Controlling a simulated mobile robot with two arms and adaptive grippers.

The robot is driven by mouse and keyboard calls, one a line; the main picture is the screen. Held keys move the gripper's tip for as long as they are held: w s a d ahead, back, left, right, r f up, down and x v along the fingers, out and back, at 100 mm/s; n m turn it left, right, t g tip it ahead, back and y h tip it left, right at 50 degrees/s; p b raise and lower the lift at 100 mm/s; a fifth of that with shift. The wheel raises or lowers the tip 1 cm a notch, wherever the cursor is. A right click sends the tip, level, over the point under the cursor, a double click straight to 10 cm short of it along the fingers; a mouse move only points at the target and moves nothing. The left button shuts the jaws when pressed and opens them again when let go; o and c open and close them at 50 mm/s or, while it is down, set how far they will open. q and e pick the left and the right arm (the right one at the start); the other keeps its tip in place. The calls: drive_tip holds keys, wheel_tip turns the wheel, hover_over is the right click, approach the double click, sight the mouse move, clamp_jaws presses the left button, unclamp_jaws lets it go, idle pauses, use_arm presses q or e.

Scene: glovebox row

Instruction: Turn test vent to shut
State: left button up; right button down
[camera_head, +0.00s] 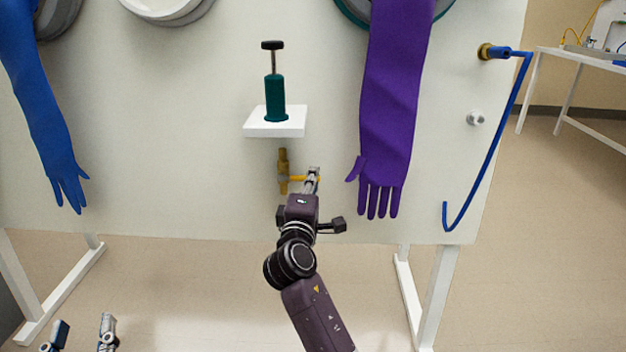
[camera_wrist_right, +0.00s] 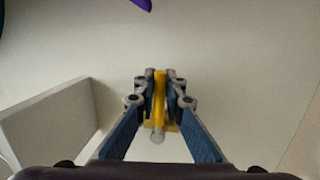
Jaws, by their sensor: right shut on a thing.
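The test vent is a small brass valve (camera_head: 283,170) on the white panel, just below a small white shelf. Its yellow lever (camera_head: 298,178) points to the right, across the upright brass body. My right gripper (camera_head: 313,178) is shut on the lever. In the right wrist view the yellow lever (camera_wrist_right: 160,90) stands between the two blue-padded fingers (camera_wrist_right: 160,104), with one finger on each side. The fingers hide part of the lever. My left gripper (camera_head: 81,335) is low at the bottom left, with its fingers apart and nothing between them, away from the panel.
A green hand pump (camera_head: 275,98) stands on the white shelf (camera_head: 275,131) above the valve. A purple glove (camera_head: 390,110) hangs close to the right, and a blue glove (camera_head: 45,120) hangs at the left. A blue hose (camera_head: 498,135) hangs at the panel's right edge.

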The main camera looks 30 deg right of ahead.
drive_tip(key=shift+f, duration=0.2)
drive_tip(key=c, duration=2)
unclamp_jaws()
drive_tip(key=shift+r, duration=0.1)
drive_tip(key=shift+s+a, duration=0.1)
drive_tip(key=v, duration=0.7)
drive_tip(key=shift+s+a, duration=0.1)
drive_tip(key=shift+s, duration=0.05)
